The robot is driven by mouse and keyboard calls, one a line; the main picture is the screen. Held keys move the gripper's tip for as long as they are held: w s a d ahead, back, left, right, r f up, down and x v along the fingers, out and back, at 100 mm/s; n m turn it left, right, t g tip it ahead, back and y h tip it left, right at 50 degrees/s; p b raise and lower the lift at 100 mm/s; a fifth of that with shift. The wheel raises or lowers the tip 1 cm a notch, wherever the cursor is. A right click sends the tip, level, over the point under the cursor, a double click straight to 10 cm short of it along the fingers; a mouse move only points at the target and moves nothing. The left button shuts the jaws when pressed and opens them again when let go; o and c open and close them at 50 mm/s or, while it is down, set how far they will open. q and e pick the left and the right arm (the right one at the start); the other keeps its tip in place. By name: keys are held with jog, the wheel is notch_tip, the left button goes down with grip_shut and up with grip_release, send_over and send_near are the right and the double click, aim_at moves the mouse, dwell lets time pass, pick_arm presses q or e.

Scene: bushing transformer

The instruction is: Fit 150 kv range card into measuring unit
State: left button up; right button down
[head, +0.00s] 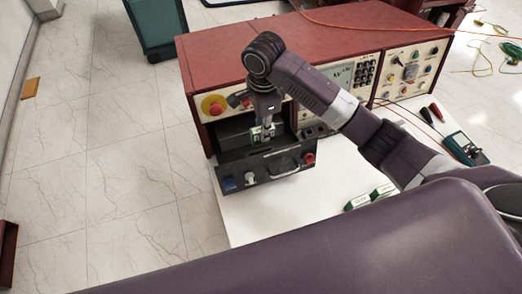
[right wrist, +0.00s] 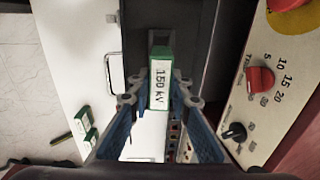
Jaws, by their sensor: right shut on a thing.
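My right gripper (head: 266,130) points down into the open bay at the front left of the red-brown measuring unit (head: 230,50). It is shut on the 150 kV range card (right wrist: 160,85), a small green block with a white label, held between the blue fingers in the right wrist view. In the head view the card is small and mostly hidden by the gripper. The dark front flap (head: 262,172) of the bay is folded down toward the white table. I cannot tell whether the card touches the slot below it. My left gripper is not in view.
Green and white cards (head: 370,197) lie on the white table (head: 285,210); they also show in the right wrist view (right wrist: 87,132). A teal multimeter (head: 465,148) with leads lies at the right. A green bin (head: 157,25) stands behind.

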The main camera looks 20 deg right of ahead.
send_over(262, 150)
jog(key=s, duration=0.2)
jog(key=f, duration=0.7)
jog(key=shift+w+a+p, duration=0.15)
jog(key=shift+a+p, duration=0.1)
jog(key=shift+p, duration=0.1)
notch_tip(262, 150, down, 4)
jog(key=shift+f, duration=0.1)
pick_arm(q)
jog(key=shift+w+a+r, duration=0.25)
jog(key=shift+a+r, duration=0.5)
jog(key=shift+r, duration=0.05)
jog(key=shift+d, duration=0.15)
pick_arm(e)
jog(key=c, duration=1.8)
grip_release()
jog(key=shift+f, duration=0.1)
jog(key=shift+o, duration=0.2)
notch_tip(262, 150, up, 12)
jog(key=shift+r+b, duration=0.2)
jog(key=shift+b, duration=0.3)
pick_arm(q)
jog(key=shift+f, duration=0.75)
